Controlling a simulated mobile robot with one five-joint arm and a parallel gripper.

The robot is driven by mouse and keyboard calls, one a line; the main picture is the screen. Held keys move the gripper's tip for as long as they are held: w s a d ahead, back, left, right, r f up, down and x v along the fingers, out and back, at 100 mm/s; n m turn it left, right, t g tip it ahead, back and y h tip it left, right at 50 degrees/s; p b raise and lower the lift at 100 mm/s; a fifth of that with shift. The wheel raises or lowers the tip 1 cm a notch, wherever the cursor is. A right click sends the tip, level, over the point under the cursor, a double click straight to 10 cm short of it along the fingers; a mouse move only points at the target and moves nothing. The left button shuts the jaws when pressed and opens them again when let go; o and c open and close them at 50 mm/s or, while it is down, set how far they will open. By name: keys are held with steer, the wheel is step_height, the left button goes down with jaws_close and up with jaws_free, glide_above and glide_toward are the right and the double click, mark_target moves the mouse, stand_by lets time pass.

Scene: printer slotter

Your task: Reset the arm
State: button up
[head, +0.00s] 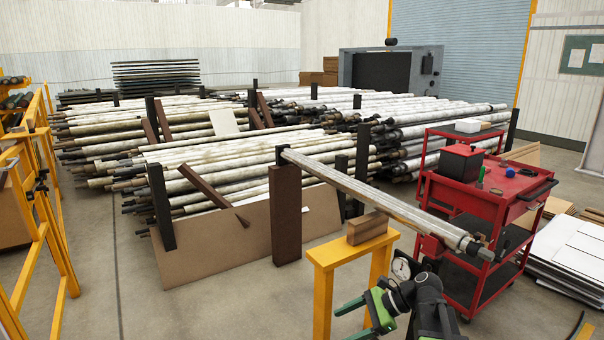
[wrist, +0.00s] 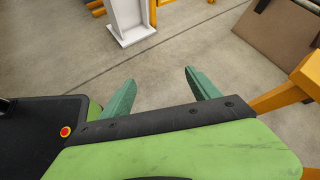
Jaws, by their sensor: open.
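My gripper (head: 347,321) shows at the bottom of the head view, green and dark, left of the red cart and low beside the yellow stand.
A long metal roller (head: 375,195) rests on a wooden block (head: 367,228) atop the yellow stand (head: 325,262). A red tool cart (head: 475,205) stands right of it. Stacked rollers (head: 220,150) fill the middle. Grey floor (head: 190,310) is clear at the left front.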

steer(key=s+a+f+n+g+h, duration=0.2)
steer(key=s+a+f+n+h, duration=0.35)
steer(key=f+n, duration=0.2)
steer(key=d+f+n+t+h, duration=0.1)
steer(key=d+f+n+h, duration=0.1)
steer(key=d+n+h, duration=0.5)
step_height(320, 180, up, 28)
steer(key=d+n+y+p, duration=0.1)
steer(key=d+p, duration=0.1)
steer(key=p, duration=2.6)
steer(key=shift+d+n+y, duration=0.35)
steer(key=shift+s+f, duration=0.1)
